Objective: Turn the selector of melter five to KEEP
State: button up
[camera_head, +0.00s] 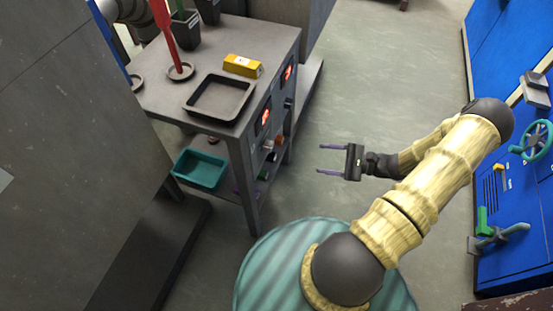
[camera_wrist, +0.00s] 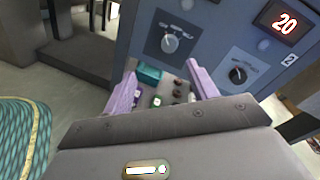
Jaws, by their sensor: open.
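My gripper (camera_head: 319,158) is open and empty in the head view, its two purple fingers pointing left toward the grey bench (camera_head: 222,124) with a clear gap. In the wrist view the fingers of my gripper (camera_wrist: 162,78) stand apart below the bench's front panel. That panel carries a selector with a pale knob (camera_wrist: 170,43) at upper middle and a selector with a black knob (camera_wrist: 238,74) at right. The selector lettering is too small to read. I cannot make out a label five.
On the bench are a dark tray (camera_head: 219,97), a yellow box (camera_head: 242,66) and a red upright piece (camera_head: 164,35). A teal bin (camera_head: 200,170) sits on the lower shelf. Blue cabinets (camera_head: 510,180) with a teal handwheel (camera_head: 537,140) stand right. Floor between is clear.

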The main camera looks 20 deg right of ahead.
aim_at(272, 147)
jog(key=shift+w+d+f+m+t, duration=0.15)
jog(key=shift+d+f+m+t, duration=0.35)
jog(key=shift+d+f+t, duration=0.35)
jog(key=shift+a, duration=0.15)
jog(key=b+x, duration=0.2)
jog(key=x, duration=1.5)
jog(key=shift+w+a+b, duration=0.15)
jog(key=shift+b, duration=0.15)
jog(key=c, duration=1)
